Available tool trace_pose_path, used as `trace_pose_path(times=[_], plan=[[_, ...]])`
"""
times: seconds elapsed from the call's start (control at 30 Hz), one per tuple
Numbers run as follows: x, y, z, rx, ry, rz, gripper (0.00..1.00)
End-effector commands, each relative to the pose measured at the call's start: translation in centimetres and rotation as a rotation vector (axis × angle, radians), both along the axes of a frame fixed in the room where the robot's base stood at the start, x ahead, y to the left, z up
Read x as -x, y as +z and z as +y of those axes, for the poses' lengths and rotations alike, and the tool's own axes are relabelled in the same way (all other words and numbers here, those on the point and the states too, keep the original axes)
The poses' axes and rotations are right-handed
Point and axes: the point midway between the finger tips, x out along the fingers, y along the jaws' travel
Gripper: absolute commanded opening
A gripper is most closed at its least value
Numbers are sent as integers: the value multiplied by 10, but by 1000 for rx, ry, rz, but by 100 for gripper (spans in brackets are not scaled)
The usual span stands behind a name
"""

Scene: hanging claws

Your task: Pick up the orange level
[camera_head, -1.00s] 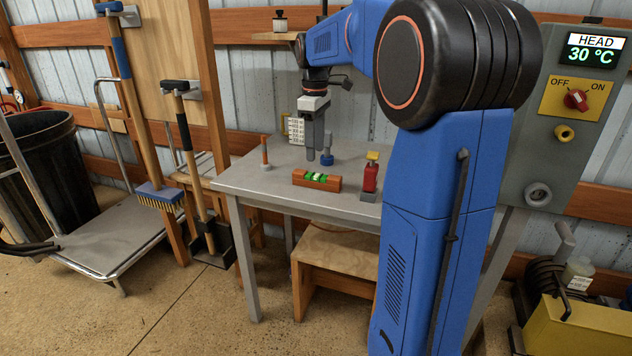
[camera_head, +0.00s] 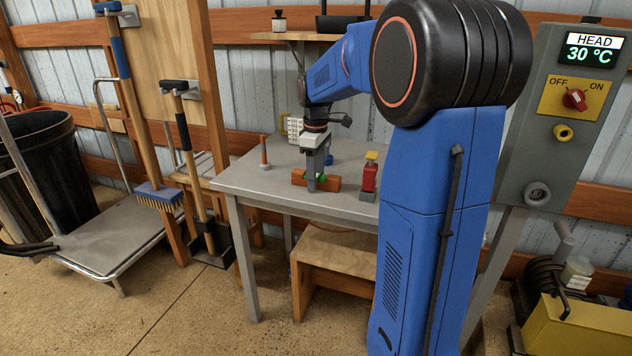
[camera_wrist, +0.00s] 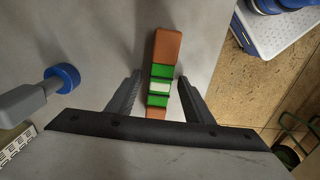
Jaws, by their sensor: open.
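The orange level (camera_head: 326,183), with a green and white middle, lies on the grey table (camera_head: 240,182) near its front edge. In the wrist view the orange level (camera_wrist: 165,52) runs up from between the two fingers. My gripper (camera_head: 314,187) is down at the level, in front of its middle in the head view. In the wrist view my gripper (camera_wrist: 158,88) is open, with one finger on each side of the green part and a gap to each. The gripper hides part of the level in the head view.
A red bottle with a yellow top (camera_head: 370,173) stands just right of the level. An orange upright peg (camera_head: 264,152) stands at the left. A blue-ended grey tool (camera_wrist: 58,80) is left of my gripper. A wooden stool (camera_head: 335,258) is under the table.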

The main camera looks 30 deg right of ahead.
Motion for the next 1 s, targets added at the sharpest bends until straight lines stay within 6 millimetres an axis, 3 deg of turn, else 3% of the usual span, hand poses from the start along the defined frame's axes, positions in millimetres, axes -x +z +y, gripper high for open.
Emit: trace_pose_path(times=[0.13, 0.33, 0.67, 1.0], plan=[[0, 0, 0, 0, 0, 0, 47], [0, 0, 0, 0, 0, 0, 1], [0, 4, 0, 0, 0, -1, 0], [-1, 56, 0, 1, 0, -3, 0]])
